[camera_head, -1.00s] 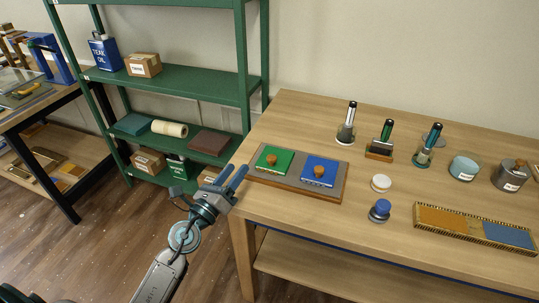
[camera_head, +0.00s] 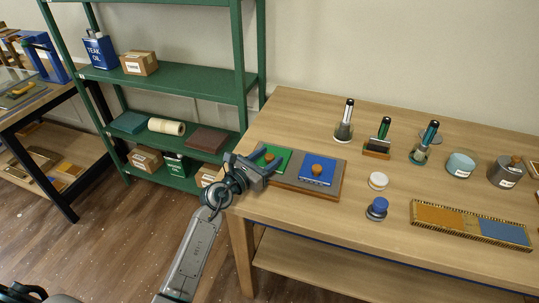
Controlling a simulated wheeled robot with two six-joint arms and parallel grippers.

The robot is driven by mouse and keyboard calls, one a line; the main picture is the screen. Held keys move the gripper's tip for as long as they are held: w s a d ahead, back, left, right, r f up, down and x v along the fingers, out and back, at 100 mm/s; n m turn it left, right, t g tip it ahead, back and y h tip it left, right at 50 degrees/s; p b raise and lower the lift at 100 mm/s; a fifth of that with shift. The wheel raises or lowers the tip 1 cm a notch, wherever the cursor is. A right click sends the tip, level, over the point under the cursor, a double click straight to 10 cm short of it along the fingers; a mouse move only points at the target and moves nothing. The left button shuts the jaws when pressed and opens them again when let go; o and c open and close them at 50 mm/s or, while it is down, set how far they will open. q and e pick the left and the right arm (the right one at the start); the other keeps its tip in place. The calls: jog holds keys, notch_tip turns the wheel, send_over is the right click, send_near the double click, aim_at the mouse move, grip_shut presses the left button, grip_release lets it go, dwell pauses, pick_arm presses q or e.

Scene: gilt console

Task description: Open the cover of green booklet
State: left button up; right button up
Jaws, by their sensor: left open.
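The green booklet (camera_head: 284,156) lies closed on a grey-brown board (camera_head: 333,189) at the left end of the wooden table. It has a small brown knob (camera_head: 269,157) on its cover. My left gripper (camera_head: 272,166) is open over the booklet's left and front part, with its fingers close to the knob. The gripper hides part of the cover, and I cannot tell whether it touches it. A blue booklet (camera_head: 318,176) with a similar brown knob lies just right of the green one.
A white round lid (camera_head: 378,181) and a blue-knobbed piece (camera_head: 377,208) stand right of the board. Tool holders, jars and a tray with orange and blue pads (camera_head: 440,217) fill the right side. A green shelf (camera_head: 170,83) stands behind on the left.

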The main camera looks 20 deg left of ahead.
pick_arm(q)
jog(key=shift+w+d, duration=0.25)
jog(key=shift+w, duration=0.25)
